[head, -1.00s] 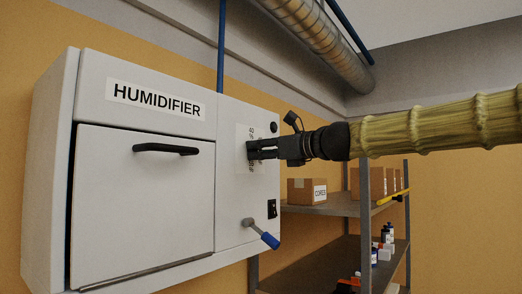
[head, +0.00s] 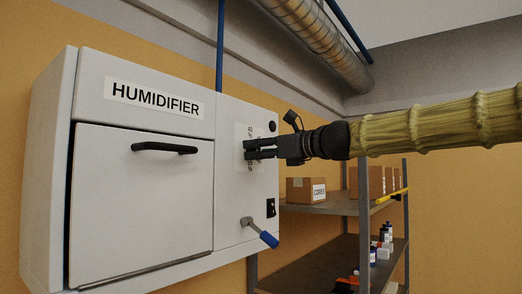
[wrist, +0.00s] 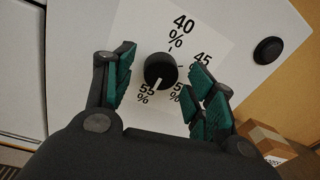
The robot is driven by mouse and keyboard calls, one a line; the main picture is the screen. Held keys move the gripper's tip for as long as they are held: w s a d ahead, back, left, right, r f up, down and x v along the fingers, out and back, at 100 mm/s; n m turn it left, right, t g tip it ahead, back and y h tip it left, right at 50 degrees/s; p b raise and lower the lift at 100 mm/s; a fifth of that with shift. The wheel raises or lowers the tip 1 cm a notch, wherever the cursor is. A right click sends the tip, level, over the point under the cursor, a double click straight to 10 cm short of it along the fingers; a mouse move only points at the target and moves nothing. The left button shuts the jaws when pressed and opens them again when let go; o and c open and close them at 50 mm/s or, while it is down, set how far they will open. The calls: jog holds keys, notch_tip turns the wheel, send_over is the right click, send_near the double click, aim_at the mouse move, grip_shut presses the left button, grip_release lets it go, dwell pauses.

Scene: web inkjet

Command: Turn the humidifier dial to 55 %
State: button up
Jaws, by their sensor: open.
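The humidifier (head: 145,170) is a white wall cabinet with a lettered label. Its black round dial (wrist: 160,70) sits on a white scale card (wrist: 205,40) marked 40, 45, 50 and 55 %. The dial's white pointer line aims down and slightly left, at the 55 % mark. My gripper (head: 249,149) is open in front of the card. In the wrist view its teal-padded fingers stand to the left and right of the dial, with a visible gap on each side. In the head view the fingers hide the dial.
A black round button (wrist: 268,50) lies right of the card. Below the dial are a black switch (head: 271,208) and a blue-handled lever (head: 262,234). A door with a black handle (head: 165,148) is to the left. A shelf with boxes (head: 305,190) stands to the right.

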jog(key=v, duration=1.2)
jog(key=shift+d, duration=0.15)
jog(key=shift+w, duration=0.1)
